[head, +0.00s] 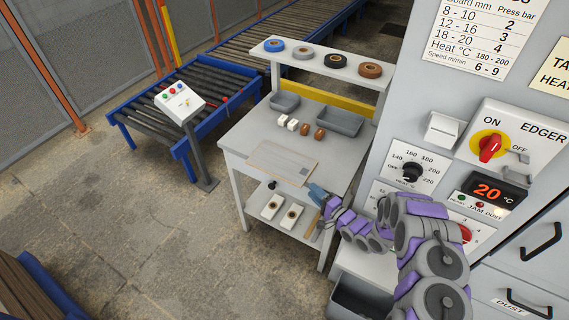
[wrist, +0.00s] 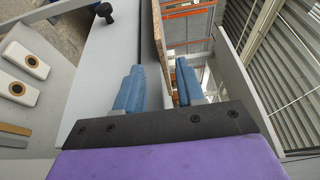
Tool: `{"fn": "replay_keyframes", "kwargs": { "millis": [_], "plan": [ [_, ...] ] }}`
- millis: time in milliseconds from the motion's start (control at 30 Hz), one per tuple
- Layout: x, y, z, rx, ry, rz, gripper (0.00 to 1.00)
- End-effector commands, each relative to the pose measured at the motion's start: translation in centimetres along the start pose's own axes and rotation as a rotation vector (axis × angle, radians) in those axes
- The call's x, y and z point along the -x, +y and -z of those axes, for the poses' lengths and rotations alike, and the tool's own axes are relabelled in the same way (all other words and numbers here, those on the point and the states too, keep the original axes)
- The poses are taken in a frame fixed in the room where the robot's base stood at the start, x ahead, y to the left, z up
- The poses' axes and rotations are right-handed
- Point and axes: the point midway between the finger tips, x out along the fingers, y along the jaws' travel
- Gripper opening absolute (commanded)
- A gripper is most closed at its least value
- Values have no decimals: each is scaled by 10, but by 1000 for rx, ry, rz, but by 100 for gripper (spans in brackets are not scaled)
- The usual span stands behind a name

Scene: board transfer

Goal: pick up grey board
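The grey board (head: 283,163) lies flat near the front of the workbench top, with a small dark label at its right end. In the wrist view the board (wrist: 160,35) shows edge-on, with a brown, speckled edge. My gripper (head: 316,193) is at the front edge of the bench, by the board's front right corner. In the wrist view the two blue fingers of my gripper (wrist: 161,83) are apart, one on each side of the board's edge. A gap shows beside the board, so the fingers do not look closed on it.
The workbench (head: 236,140) carries grey bins (head: 340,121), brown and white small blocks (head: 306,127), and a raised shelf with tape rolls (head: 334,61). White parts (head: 282,207) lie on its lower shelf. The edger machine (head: 400,110) stands close at right.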

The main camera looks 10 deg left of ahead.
Motion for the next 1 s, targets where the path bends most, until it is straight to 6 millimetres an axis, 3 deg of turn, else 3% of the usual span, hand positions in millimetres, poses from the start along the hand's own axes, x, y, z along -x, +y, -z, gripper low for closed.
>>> {"fn": "replay_keyframes", "kwargs": {
  "millis": [233, 567, 1000],
  "plan": [
    [-41, -2, -8, 5, -5, -4, 38],
    [-41, -4, -1, -4, -1, 3, 38],
    [-47, -4, -4, 3, -1, 0, 0]
  ]
}}
